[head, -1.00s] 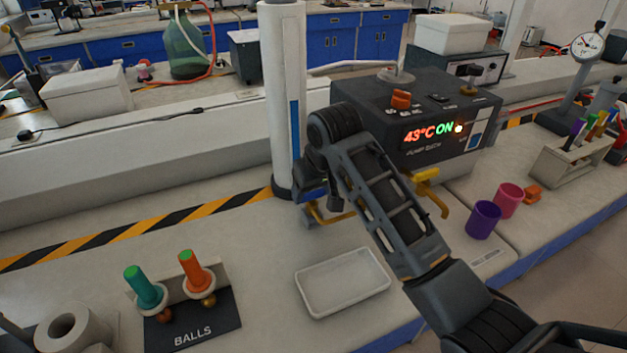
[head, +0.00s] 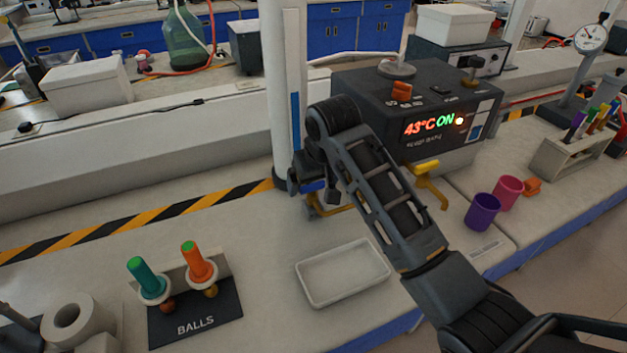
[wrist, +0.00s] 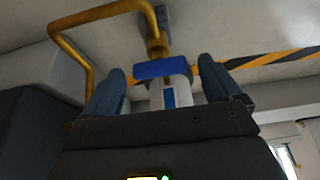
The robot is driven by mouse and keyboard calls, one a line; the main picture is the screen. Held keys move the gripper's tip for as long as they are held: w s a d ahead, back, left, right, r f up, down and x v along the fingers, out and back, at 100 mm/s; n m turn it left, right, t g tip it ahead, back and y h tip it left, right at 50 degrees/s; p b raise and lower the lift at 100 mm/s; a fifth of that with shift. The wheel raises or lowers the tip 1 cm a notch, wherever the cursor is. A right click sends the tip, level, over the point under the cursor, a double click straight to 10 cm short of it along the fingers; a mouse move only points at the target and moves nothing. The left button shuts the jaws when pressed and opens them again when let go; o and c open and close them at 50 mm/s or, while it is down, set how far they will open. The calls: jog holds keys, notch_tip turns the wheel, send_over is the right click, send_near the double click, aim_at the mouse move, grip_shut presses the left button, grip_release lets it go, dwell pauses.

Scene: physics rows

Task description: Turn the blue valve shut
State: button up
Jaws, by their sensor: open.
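The blue valve handle (wrist: 161,69) is a flat bar on a brass pipe (wrist: 95,17) in the wrist view. My gripper (wrist: 163,80) is open, with one dark finger to the left of the handle and one to its right. Gaps show on both sides, so neither finger appears to grip it. In the head view my gripper (head: 313,190) is at the foot of the white column, and only a small part of the blue handle (head: 312,185) shows there. My arm hides much of the valve and pipe.
The white column (head: 285,100) stands right behind the valve. A dark heater box (head: 430,160) with a yellow tap (head: 427,182) is close to the right of my arm. A white tray (head: 343,296) lies in front.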

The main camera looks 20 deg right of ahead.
jog(key=shift+r, duration=0.1)
jog(key=v, duration=0.7)
jog(key=shift+s+r, duration=0.2)
jog(key=shift+r, duration=0.05)
